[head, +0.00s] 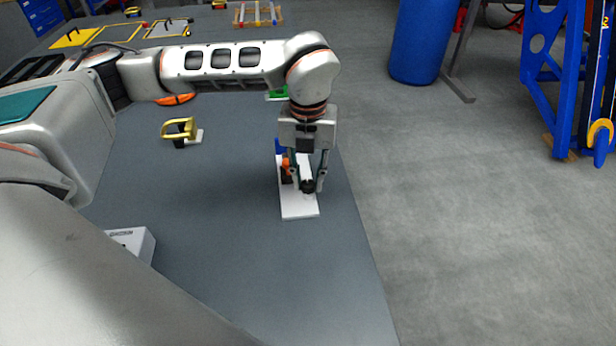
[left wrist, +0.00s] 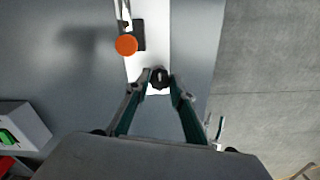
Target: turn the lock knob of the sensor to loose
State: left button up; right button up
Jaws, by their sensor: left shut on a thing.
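The sensor is a white plate (head: 298,211) on the grey table, with a white body, an orange part (head: 286,166) and a dark lock knob (head: 308,188) near its front end. My left gripper (head: 309,184) points down over it from above. In the left wrist view, the round black lock knob (left wrist: 159,77) lies between the two fingertips of my left gripper (left wrist: 157,88), and they are shut on it. An orange disc (left wrist: 126,45) and a black block stand farther along the plate. The knob's turn angle cannot be read. My right gripper is not in view.
A yellow-handled part (head: 179,129) stands left of the sensor. A white box (head: 132,242) lies at the front left, partly behind my arm. The table's right edge runs close to the plate, with open floor beyond. A blue barrel (head: 422,40) stands on the floor.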

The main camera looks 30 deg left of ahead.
aim_at(308, 184)
pick_arm(q)
jog(key=o, duration=1.1)
jog(key=shift+r, duration=0.1)
notch_tip(308, 184, up, 12)
